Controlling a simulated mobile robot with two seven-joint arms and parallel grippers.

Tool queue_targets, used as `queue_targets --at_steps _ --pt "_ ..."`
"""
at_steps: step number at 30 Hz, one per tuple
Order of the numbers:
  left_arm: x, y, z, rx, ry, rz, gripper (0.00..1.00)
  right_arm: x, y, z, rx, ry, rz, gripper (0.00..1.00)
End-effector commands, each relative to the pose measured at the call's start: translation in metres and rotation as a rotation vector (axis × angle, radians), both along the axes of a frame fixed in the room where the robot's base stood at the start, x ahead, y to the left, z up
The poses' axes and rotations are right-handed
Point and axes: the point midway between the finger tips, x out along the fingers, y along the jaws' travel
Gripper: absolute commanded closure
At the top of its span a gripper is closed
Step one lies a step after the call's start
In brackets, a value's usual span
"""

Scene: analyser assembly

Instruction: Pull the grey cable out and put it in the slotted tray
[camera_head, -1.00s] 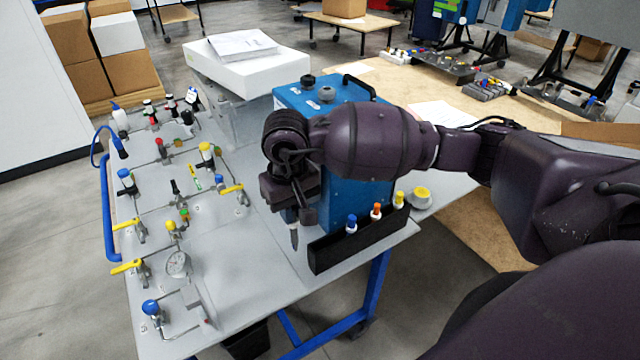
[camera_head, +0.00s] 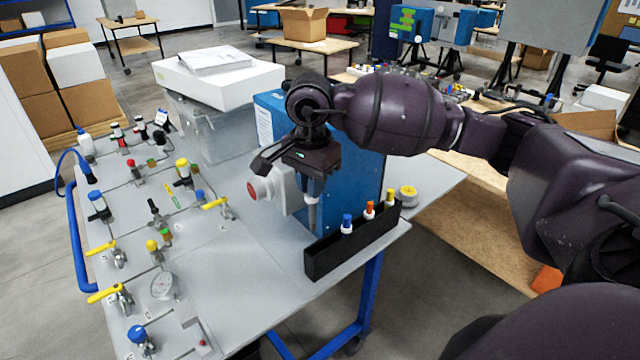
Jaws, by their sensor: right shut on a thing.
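The black slotted tray (camera_head: 345,255) stands along the front right edge of the grey bench top. A blue-capped plug (camera_head: 347,224), an orange-capped plug (camera_head: 369,210) and a yellow-capped plug (camera_head: 391,197) stand upright in it. My right gripper (camera_head: 312,178) points down above the tray's left end and is shut on the grey cable (camera_head: 312,208). The cable's grey end hangs upright below the fingers. Its lower tip is close to the tray's left end; I cannot tell whether it is in a slot. My left gripper is not in view.
The blue analyser box (camera_head: 350,190), with a red knob (camera_head: 257,190) on its left side, stands right behind my right gripper. A yellow-topped round part (camera_head: 408,194) sits right of the tray. Valves and a gauge (camera_head: 162,285) fill the bench's left; its middle is clear.

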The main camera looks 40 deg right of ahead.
Motion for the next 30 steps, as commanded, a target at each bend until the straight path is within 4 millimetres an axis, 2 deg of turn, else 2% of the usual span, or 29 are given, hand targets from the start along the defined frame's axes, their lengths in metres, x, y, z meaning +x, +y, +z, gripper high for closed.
queue_targets --at_steps 1,3,10,20,30 --pt "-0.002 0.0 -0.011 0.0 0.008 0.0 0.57 0.002 -0.006 -0.005 -0.002 0.004 -0.083 1.0" --pt "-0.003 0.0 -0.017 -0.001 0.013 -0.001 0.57 0.003 -0.013 -0.003 0.0 0.004 -0.198 1.0" --pt "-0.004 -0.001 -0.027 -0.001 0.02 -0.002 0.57 0.006 -0.026 0.003 0.004 0.006 -0.439 1.0" --pt "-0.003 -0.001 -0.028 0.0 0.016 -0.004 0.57 0.006 -0.028 -0.001 0.005 0.007 -0.487 1.0" --pt "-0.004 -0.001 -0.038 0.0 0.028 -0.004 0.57 0.006 -0.028 -0.026 0.004 0.009 -0.485 1.0"
